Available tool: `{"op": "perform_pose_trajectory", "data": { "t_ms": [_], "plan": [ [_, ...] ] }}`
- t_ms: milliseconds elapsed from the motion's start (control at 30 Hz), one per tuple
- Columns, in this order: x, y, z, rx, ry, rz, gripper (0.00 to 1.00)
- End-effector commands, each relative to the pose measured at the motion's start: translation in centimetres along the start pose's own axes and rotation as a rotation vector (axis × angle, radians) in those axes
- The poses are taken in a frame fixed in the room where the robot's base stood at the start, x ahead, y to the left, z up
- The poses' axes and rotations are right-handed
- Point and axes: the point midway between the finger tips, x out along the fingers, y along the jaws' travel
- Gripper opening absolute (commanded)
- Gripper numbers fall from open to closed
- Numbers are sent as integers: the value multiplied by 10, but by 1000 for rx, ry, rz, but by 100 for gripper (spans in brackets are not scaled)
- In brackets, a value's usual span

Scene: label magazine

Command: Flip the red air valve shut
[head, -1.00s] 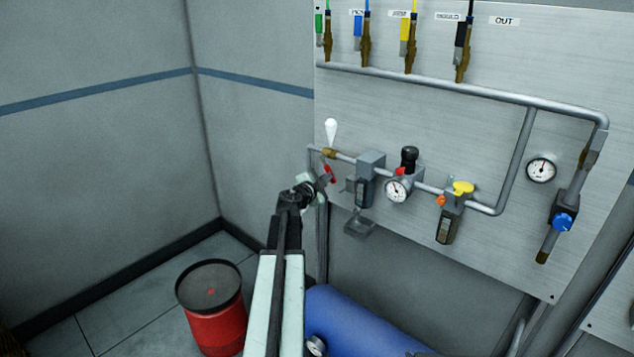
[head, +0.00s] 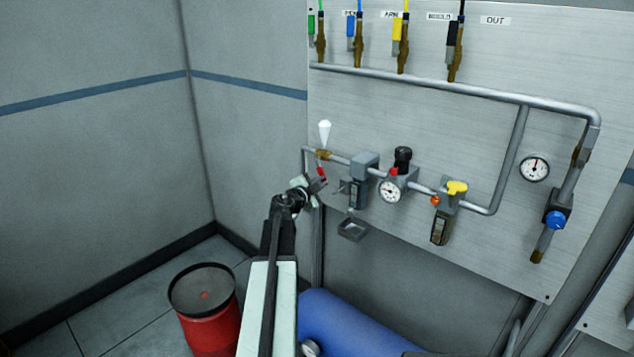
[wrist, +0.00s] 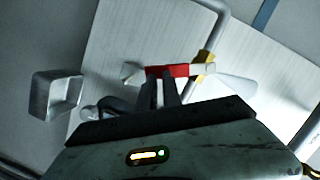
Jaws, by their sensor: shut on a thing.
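The red air valve's handle (head: 321,173) hangs down from a brass valve body (head: 323,155) at the left end of the panel's pipe run. A white teardrop-shaped piece (head: 325,132) stands above that body. My gripper (head: 322,183) is at the lower end of the red handle. In the wrist view my gripper (wrist: 162,80) is shut on the red handle (wrist: 168,71), with the fingers at its near side. The wrist view also shows a pale end beside the red part and the brass body (wrist: 205,57) behind it. The fingertips partly hide the handle.
A red drum (head: 208,325) and a blue tank (head: 345,325) stand lower down.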

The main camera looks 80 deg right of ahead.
Motion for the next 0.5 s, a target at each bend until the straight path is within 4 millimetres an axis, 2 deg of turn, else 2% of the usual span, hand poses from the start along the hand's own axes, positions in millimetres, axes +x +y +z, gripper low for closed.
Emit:
{"op": "perform_pose_trajectory", "data": {
  "t_ms": [33, 67, 300, 500],
  "plan": [
    [-8, 2, -16, 2, 8, 6, 0],
    [-13, 2, -21, 2, 7, 4, 0],
    [-72, 9, -16, 0, 2, -1, 0],
    [-104, 10, -13, 1, -1, -3, 0]
  ]
}}
